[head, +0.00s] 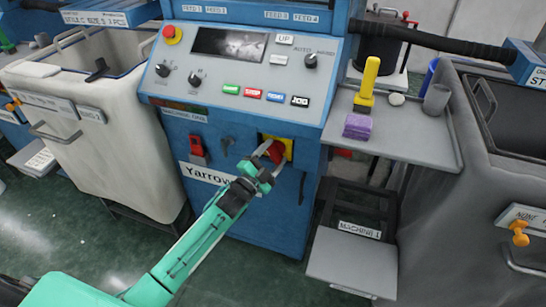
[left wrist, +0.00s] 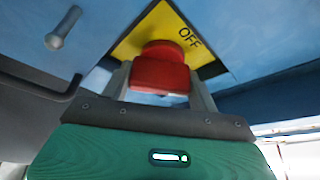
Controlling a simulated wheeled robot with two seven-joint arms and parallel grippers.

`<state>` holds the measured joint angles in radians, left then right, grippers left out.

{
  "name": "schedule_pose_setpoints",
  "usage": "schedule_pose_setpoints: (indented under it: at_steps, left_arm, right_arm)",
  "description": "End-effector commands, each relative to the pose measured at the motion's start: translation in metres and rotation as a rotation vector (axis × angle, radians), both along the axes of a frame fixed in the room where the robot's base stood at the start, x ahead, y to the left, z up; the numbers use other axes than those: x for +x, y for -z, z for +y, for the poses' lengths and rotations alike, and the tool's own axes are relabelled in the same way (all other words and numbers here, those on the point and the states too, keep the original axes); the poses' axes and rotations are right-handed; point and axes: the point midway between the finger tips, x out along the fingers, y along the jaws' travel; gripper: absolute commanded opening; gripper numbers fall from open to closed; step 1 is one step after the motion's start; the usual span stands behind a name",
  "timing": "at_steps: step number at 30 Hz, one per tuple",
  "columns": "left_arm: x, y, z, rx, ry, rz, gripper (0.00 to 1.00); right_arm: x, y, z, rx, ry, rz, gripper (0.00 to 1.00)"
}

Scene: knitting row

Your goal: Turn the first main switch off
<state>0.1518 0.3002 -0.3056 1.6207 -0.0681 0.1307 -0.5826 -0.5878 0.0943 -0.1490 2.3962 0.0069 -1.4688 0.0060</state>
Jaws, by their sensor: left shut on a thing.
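The main switch is a red rotary handle (head: 277,152) on a yellow plate (head: 289,146), low on the front of the blue machine marked "Yarrow". My left gripper (head: 270,158) reaches it from below left, with its fingers on either side of the handle. In the left wrist view, the fingers (left wrist: 160,92) are shut on the red handle (left wrist: 160,70). The word OFF shows on the yellow plate (left wrist: 150,30) to the handle's upper right. The handle's exact angle is partly hidden by the fingers. My right gripper is not in view.
A control panel (head: 240,95) with buttons and knobs is above the switch. A red device (head: 197,150) is to its left. A grey shelf (head: 410,140) with a purple block (head: 357,126) and a yellow tool (head: 368,82) stands to the right. A pale bin (head: 130,150) stands left.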

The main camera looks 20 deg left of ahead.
Motion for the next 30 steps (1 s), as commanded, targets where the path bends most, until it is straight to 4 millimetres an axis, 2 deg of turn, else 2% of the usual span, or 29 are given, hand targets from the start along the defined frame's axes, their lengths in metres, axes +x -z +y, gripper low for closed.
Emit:
schedule_pose_setpoints:
  at_steps: [6,15,30]
  left_arm:
    - [0.000,0.002,0.000,-0.210,-0.002,0.011,0.37]
    - [0.000,0.002,0.000,-0.494,-0.003,0.021,0.37]
    - [0.000,0.001,0.000,-0.866,-0.002,0.033,0.37]
  right_arm:
    - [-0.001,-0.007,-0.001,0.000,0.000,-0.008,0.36]
    - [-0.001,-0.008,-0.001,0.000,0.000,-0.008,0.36]
    - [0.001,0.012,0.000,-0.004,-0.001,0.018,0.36]
